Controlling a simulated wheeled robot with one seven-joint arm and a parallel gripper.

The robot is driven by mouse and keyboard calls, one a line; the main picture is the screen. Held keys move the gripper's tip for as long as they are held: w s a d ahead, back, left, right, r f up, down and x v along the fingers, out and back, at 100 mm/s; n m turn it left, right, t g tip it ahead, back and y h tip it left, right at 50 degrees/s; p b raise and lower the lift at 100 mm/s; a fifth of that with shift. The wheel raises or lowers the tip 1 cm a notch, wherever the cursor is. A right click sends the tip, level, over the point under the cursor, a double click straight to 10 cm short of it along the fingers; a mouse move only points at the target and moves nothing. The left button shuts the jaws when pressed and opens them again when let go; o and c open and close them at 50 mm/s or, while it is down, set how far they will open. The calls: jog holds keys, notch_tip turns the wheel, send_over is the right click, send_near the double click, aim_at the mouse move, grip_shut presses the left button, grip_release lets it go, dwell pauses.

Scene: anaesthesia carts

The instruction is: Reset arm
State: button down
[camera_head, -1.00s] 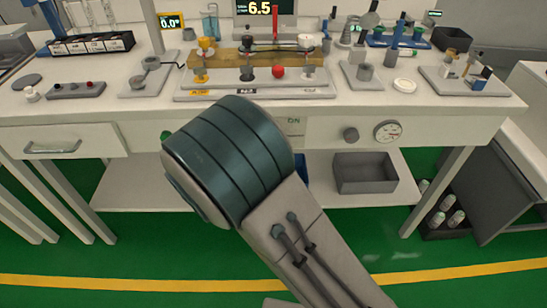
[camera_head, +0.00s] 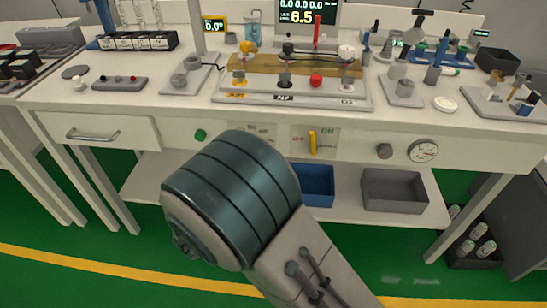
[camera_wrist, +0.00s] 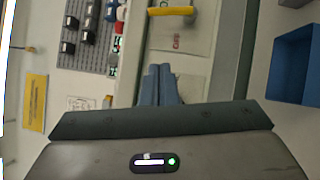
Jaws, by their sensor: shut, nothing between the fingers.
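My arm (camera_head: 232,200) rises from the bottom of the head view, in front of the white bench, with its large dark-teal joint below the bench top. My gripper is hidden behind the arm in the head view. In the wrist view my gripper (camera_wrist: 160,84) shows two blue-grey fingers side by side, touching, with nothing between them. The fingers are in front of the white bench face.
The bench (camera_head: 330,119) carries a wooden manifold block (camera_head: 300,66) and several small instruments. A yellow lever (camera_head: 312,142) and a gauge (camera_head: 423,150) are on its front. A blue bin (camera_head: 316,184) and a grey bin (camera_head: 394,190) sit on the lower shelf. Green floor lies in front.

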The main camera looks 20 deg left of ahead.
jog(key=shift+s+a, duration=0.25)
jog(key=shift+s, duration=0.35)
jog(key=d+r+m+g+h+p, duration=0.1)
jog(key=d+r+m+g+p, duration=0.3)
jog(key=d, duration=0.5)
jog(key=w+d+r+m+g+h+p, duration=0.1)
jog(key=d+r+m+g+h+p, duration=0.2)
jog(key=d+g, duration=0.45)
jog(key=d+r+m+g+p, duration=0.25)
jog(key=d+r, duration=0.25)
jog(key=d, duration=0.6)
jog(key=s+d+r+m+y+p, duration=0.3)
jog(key=s+d+r+y+p, duration=0.1)
jog(key=r+y+p, duration=0.1)
jog(key=s+d+r+m+g+y+p, duration=0.1)
jog(key=s+d+r+m+y+p, duration=0.3)
jog(key=r, duration=0.4)
jog(key=shift+s+r+y+p, duration=0.25)
jog(key=shift+s+y+p, duration=0.45)
jog(key=shift+p, duration=0.5)
